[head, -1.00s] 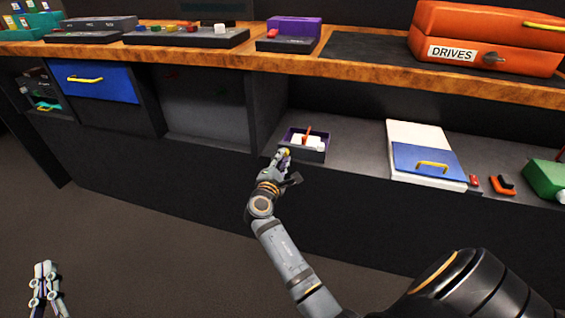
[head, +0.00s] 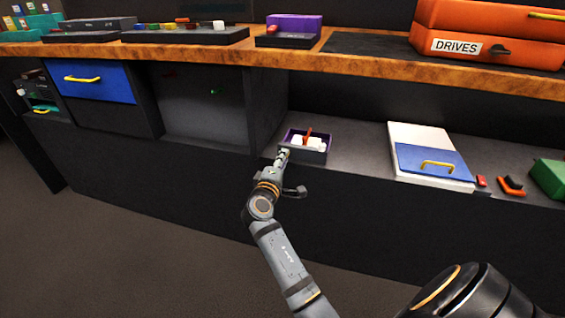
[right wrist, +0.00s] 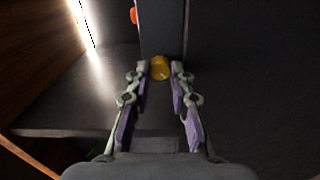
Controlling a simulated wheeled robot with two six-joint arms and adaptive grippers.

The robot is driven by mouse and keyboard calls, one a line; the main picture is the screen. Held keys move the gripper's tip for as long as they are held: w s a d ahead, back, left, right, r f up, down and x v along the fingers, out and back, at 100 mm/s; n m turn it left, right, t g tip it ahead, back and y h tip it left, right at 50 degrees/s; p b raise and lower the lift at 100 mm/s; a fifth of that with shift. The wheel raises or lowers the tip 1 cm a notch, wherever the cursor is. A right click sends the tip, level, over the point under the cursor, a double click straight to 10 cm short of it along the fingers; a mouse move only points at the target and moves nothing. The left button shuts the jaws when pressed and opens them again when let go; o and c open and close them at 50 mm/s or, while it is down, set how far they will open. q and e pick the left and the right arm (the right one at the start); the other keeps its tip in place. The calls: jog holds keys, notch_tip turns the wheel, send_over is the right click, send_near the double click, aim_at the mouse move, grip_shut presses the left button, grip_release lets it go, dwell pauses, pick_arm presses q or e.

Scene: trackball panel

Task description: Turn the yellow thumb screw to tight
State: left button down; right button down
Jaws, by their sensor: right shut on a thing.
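The yellow thumb screw (right wrist: 160,68) shows in the right wrist view, on the end of a dark box front. My right gripper (right wrist: 160,74) has its fingertips on both sides of the screw and is shut on it. In the head view my right gripper (head: 283,154) reaches the front left corner of the purple-rimmed box (head: 317,156) on the lower shelf. The screw is hidden by the gripper there. How tight the screw is cannot be told. My left gripper is out of the head view.
The box holds white pieces and an orange-red lever (head: 307,135). A white and blue case (head: 430,162) with a yellow handle lies to the right on the lower shelf (head: 362,152). The wooden counter (head: 345,66) overhangs above.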

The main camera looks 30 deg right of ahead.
dwell(0.3)
jog(key=shift+f, duration=0.1)
jog(key=c, duration=1.2)
grip_release()
jog(key=shift+o, duration=0.2)
